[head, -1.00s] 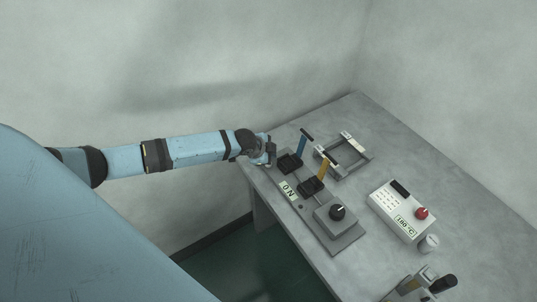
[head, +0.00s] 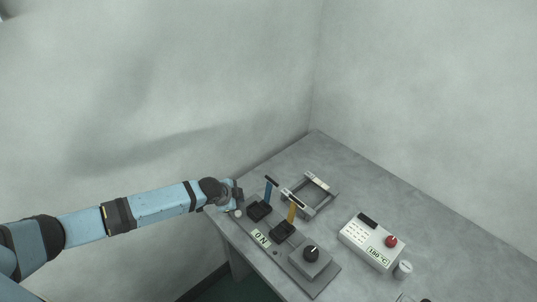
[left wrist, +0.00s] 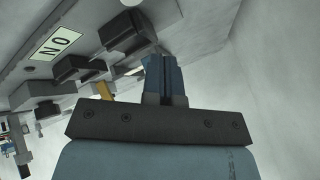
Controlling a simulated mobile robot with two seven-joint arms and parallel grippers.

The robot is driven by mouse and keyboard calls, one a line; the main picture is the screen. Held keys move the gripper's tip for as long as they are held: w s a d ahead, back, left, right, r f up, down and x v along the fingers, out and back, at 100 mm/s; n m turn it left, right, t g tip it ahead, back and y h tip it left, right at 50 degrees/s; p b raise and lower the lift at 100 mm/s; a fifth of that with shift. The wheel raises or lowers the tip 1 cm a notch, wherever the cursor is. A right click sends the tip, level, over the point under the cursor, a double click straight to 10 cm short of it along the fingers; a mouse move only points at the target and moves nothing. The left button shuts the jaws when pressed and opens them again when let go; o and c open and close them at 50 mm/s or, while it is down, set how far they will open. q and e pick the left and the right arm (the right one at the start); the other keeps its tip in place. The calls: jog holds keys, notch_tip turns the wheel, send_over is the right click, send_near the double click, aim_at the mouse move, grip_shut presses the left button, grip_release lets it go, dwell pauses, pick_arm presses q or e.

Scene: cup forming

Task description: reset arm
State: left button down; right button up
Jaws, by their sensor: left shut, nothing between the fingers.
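My left arm comes in from the left in the head view. My left gripper (head: 237,196) is at the far left corner of the table, beside the control panel with the ON label (head: 261,238). In the left wrist view the gripper's fingers (left wrist: 165,80) are together with nothing between them. The panel has a blue lever (head: 268,190), a yellow lever (head: 292,211) and a black knob (head: 311,253). The ON label also shows in the left wrist view (left wrist: 54,43). My right gripper is in neither view.
A grey frame with a handle (head: 325,190) stands behind the levers. Walls close off the back.

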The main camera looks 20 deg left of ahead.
pick_arm(q)
jog(key=shift+n+h, duration=0.4)
jog(key=shift+h, duration=0.4)
jog(key=s+d+f, duration=0.1)
jog(key=d, duration=0.1)
jog(key=s+d, duration=0.2)
jog(key=d, duration=0.1)
jog(key=s+d+f, duration=0.1)
jog(key=s+d, duration=0.1)
jog(key=shift+d+f, duration=0.25)
jog(key=shift+f, duration=0.1)
jog(key=shift+n+t+h, duration=0.6)
jog(key=shift+n, duration=0.3)
jog(key=s+d, duration=0.6)
jog(key=d, duration=0.1)
jog(key=shift+s+f, duration=0.35)
jog(key=shift+s, duration=0.05)
jog(key=s+d+r+n+t+y, duration=0.1)
jog(key=s+n, duration=0.5)
jog(key=s, duration=0.9)
jog(key=shift+s+d+r+n+t+y, duration=0.2)
jog(key=shift+r+n+t+y, duration=0.15)
jog(key=shift+r+t, duration=0.55)
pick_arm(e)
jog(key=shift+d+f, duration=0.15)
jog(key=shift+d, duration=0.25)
pick_arm(q)
jog(key=shift+w, duration=0.1)
